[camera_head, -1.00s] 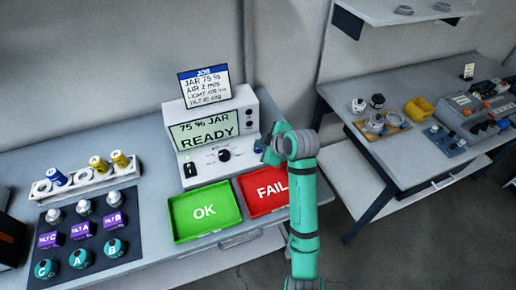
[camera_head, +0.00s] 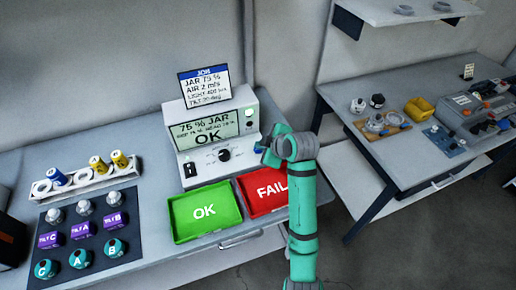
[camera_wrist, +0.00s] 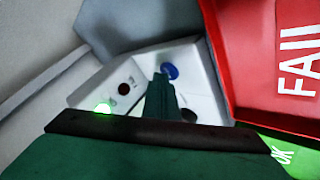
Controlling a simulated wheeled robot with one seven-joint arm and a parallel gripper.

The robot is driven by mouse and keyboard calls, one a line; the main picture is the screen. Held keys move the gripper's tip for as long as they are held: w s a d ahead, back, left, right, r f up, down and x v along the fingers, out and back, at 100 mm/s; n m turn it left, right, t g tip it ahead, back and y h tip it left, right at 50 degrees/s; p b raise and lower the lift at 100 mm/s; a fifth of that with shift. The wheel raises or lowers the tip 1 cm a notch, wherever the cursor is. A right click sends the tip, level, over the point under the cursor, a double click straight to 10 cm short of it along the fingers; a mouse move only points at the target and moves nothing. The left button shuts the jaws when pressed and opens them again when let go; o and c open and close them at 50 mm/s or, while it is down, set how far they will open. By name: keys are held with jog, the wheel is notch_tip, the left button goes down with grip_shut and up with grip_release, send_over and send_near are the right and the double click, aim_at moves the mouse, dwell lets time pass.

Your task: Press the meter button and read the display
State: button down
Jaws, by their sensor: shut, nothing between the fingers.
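The white meter (camera_head: 228,170) stands on the left bench, and its display (camera_head: 204,131) shows "75 % JAR", a small line with REF and READ values too small to read surely, and a large "OK". Its blue button (camera_head: 258,146) sits low on the meter's right side, beside my arm; it also shows in the wrist view (camera_wrist: 170,71). My gripper (camera_wrist: 161,77) is shut and empty, its tip right at the button's edge. I cannot tell whether it touches. In the head view my arm mostly hides the fingers. A green lamp (camera_wrist: 103,108) glows on the meter.
A job card (camera_head: 205,85) above the meter lists JAR 75 %, AIR, LIGHT and TILT. A green OK tray (camera_head: 180,220) and red FAIL tray (camera_head: 245,196) lie in front. Sensors stand on a dark mat (camera_head: 62,222) at left. A second bench (camera_head: 360,88) is at right.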

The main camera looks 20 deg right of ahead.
aim_at(260, 152)
jog(key=shift+r, duration=0.1)
dwell(0.3)
jog(key=shift+r, duration=0.75)
jog(key=shift+r, duration=0.15)
jog(key=shift+r, duration=2.35)
jog(key=shift+a, duration=0.1)
